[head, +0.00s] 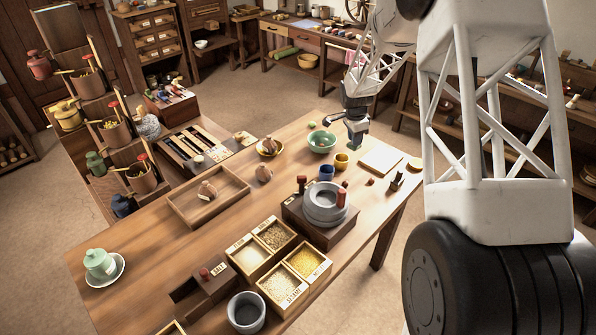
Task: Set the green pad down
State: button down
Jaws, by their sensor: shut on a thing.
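My gripper (357,132) is low over the far right part of the wooden table, just right of a green bowl (322,146). It is shut, apparently on the green pad, but the pad is too small and too hidden by the jaws to make out. I cannot tell whether the held thing touches the table.
A pale board (381,160) lies to the right. A grey quern (325,205), grain boxes (277,235) and a wooden tray (208,212) stand nearer.

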jog(key=a, duration=2)
jog(key=shift+s+a+n, duration=0.15)
jog(key=shift+s+n, duration=0.2)
jog(key=shift+n, duration=0.05)
jog(key=shift+f, duration=3.05)
jog(key=shift+f, duration=1.85)
jog(key=shift+f, duration=0.2)
jog(key=c, duration=1)
grip_release()
